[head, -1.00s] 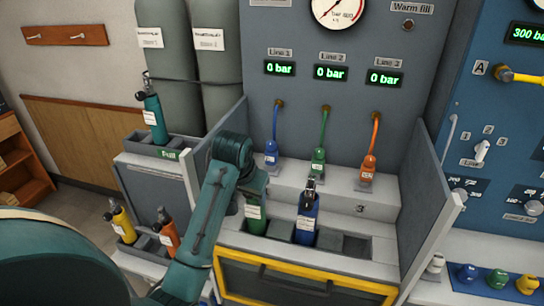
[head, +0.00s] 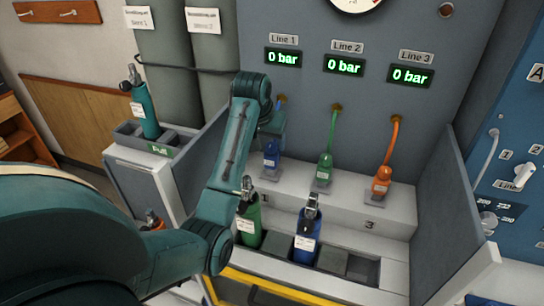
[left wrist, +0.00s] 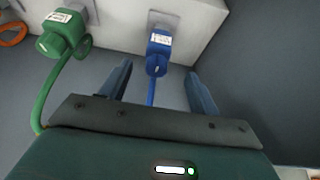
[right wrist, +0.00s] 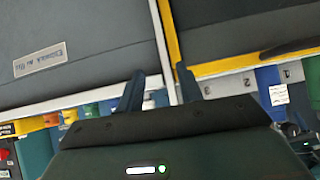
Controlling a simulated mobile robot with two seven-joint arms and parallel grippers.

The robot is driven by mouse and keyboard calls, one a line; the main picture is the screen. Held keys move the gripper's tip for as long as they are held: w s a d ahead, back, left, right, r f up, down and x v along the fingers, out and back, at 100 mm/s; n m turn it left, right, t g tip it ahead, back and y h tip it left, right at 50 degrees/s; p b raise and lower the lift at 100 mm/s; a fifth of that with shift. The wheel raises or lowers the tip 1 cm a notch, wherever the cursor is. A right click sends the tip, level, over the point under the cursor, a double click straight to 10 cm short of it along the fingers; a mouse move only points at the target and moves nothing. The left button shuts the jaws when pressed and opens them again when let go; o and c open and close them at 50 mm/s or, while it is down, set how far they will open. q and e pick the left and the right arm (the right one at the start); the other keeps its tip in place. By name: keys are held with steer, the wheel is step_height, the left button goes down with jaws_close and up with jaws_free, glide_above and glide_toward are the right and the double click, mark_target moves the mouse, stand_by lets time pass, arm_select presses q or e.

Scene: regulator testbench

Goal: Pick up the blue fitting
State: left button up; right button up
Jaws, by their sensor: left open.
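The blue fitting (head: 271,155) hangs on its blue hose and stands on the step under Line 1. It also shows in the left wrist view (left wrist: 158,50), where its hose runs down between my fingers. My left gripper (left wrist: 159,72) is open, its fingers on either side of the hose and just short of the fitting's body, not closed on it. In the head view my left gripper (head: 271,128) is just above the fitting and partly hides its hose. My right gripper (right wrist: 158,75) is open and empty, away from the fitting, and is outside the head view.
The green fitting (head: 325,168) and orange fitting (head: 382,181) stand right of the blue one. A green bottle (head: 249,220) and a blue bottle (head: 307,235) stand in the rack in front. Grey side panels (head: 455,205) flank the bay. All three displays read 0 bar.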

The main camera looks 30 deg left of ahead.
mark_target(268, 147)
arm_select(q)
steer(key=x, duration=0.3)
steer(key=shift+d+p+x, duration=0.1)
steer(key=shift+p+x, duration=0.15)
steer(key=shift+x, duration=1.1)
steer(key=shift+d+p+x, duration=0.15)
steer(key=shift+p+x, duration=0.05)
steer(key=shift+x, duration=1.15)
steer(key=shift+a, duration=0.1)
steer(key=shift+c, duration=0.5)
steer(key=c, duration=1.1)
steer(key=shift+c, duration=0.2)
step_height(268, 147, up, 10)
steer(key=shift+r+b, duration=0.1)
steer(key=shift+b, duration=0.35)
steer(key=shift+s, duration=0.1)
